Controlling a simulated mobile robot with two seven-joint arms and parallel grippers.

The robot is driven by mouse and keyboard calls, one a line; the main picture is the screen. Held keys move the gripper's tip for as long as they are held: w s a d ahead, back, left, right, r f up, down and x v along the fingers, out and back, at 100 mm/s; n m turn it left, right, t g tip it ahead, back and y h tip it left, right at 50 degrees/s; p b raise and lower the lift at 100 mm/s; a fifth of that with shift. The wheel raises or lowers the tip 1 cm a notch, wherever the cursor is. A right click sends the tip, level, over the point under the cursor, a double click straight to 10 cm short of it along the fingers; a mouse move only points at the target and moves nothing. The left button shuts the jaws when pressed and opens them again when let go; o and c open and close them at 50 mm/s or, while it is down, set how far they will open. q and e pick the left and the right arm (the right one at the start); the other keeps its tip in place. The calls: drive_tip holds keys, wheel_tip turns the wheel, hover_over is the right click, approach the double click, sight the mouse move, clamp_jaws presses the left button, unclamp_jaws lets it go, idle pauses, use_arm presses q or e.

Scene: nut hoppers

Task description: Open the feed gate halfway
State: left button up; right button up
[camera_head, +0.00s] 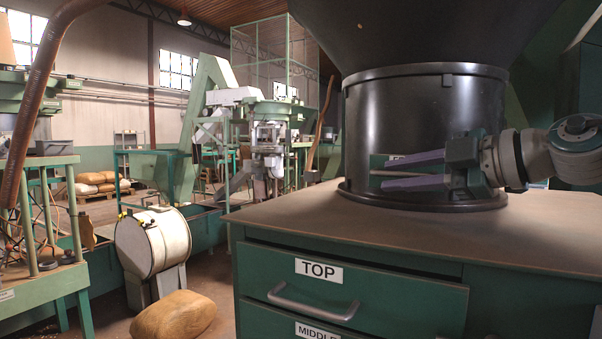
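A black hopper (400,110) with a wide funnel top and a cylindrical lower body stands on a green cabinet. No feed gate can be clearly made out on it; part of its front is behind my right gripper. My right gripper (387,173) comes in from the right with two purple fingers pointing left, spread apart, in front of the cylinder's lower part. A thin pale line shows between the fingers; I cannot tell whether it is a part or a reflection. I see nothing gripped. My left gripper is not in view.
The green cabinet (400,300) has drawers labelled TOP and MIDDLE; its brown top (290,220) is clear left of the hopper. Green machinery (262,115) fills the background.

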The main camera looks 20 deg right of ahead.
clamp_jaws()
idle(1.1)
